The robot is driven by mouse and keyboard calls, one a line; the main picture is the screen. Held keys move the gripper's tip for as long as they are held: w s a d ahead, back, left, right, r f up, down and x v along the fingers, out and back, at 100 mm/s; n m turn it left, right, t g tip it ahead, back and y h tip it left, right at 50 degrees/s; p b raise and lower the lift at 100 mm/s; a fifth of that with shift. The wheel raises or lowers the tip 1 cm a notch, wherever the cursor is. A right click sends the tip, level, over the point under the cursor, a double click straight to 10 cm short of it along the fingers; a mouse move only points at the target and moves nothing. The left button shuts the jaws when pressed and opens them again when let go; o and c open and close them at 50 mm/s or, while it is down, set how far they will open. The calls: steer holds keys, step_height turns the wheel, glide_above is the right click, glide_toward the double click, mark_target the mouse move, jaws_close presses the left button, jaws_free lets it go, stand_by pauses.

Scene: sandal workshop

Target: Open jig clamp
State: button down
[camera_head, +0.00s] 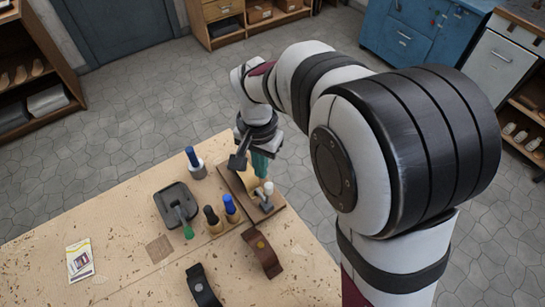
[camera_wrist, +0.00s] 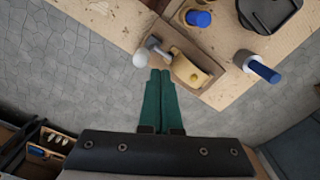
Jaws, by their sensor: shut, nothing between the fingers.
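The jig is a brown wooden board (camera_head: 235,183) at the table's far right edge. A curved tan block (camera_wrist: 190,72) sits on it, clearer in the wrist view. The jig clamp has a white ball knob (camera_head: 268,187) on a grey metal arm; the knob also shows in the wrist view (camera_wrist: 140,59). My gripper (camera_wrist: 160,72) has green fingers, shut together and empty. In the wrist view their tips appear just below the knob and clamp arm, and I cannot tell whether they touch. In the head view the fingers (camera_head: 260,163) are just behind the knob.
Left of the jig are a blue-handled tool (camera_head: 193,162) in a pale cup, a dark tray (camera_head: 165,209) with a green-handled brush, and a wooden stand holding dark-handled and blue-handled tools. A brown strap (camera_head: 262,253) and black strap (camera_head: 202,287) lie in front. The table's left part is mostly clear.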

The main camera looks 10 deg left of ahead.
mark_target(267, 183)
stand_by(0.3)
steer(key=shift+f, duration=2.3)
steer(key=shift+s+d+f, duration=0.35)
steer(key=shift+s+d, duration=0.5)
steer(key=shift+s+d+r, duration=0.15)
steer(key=shift+r, duration=1)
steer(key=shift+s+d+r, duration=0.1)
steer(key=shift+r, duration=1.05)
steer(key=shift+s+d+r, duration=0.15)
steer(key=shift+r, duration=1)
